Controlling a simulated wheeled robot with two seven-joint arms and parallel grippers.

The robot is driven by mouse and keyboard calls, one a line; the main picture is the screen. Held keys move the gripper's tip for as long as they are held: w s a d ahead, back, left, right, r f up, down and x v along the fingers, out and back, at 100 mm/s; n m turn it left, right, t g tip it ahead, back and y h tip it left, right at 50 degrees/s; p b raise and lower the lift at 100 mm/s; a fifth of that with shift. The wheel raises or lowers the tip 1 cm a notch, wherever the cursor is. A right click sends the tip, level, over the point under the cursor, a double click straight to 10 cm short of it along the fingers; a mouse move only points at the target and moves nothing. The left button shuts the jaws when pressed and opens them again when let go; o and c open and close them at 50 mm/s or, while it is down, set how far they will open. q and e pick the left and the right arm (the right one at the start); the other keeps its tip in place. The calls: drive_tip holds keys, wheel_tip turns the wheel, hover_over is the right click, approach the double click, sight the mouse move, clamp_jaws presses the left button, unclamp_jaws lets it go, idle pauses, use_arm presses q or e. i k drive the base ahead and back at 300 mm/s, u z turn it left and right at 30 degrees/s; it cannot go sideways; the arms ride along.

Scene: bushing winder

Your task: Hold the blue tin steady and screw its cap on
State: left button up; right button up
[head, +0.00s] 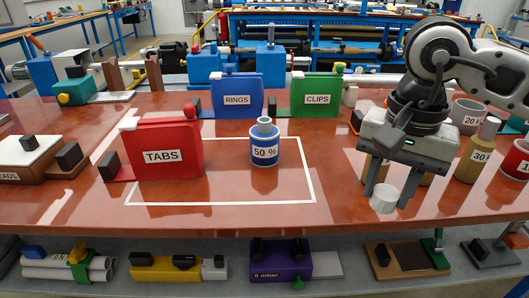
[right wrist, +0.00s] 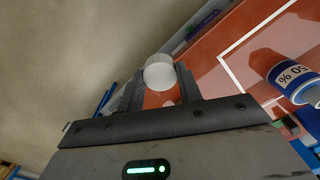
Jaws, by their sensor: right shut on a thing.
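The blue tin (head: 265,147) labelled "50 %" stands upright inside the white outline on the red table, its grey threaded-looking neck bare on top. It also shows at the right edge of the right wrist view (right wrist: 293,80). My right gripper (head: 384,194) is shut on a white round cap (head: 385,199), held between its fingertips to the right of the tin, near the table's front edge. The cap also shows between the fingers in the right wrist view (right wrist: 160,73). My left gripper is in neither view.
A red TABS box (head: 163,152) stands left of the tin. A blue RINGS box (head: 237,97) and a green CLIPS box (head: 316,97) stand behind it. Several other tins, one a tan one (head: 478,155), stand behind and right of my right gripper. The outlined area's front is clear.

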sight(263, 136)
drive_tip(key=k, duration=1.35)
drive_tip(key=z, duration=0.75)
drive_tip(key=i, duration=1.15)
drive_tip(key=u, duration=0.65)
drive_tip(key=i, duration=0.45)
drive_tip(key=u, duration=0.55)
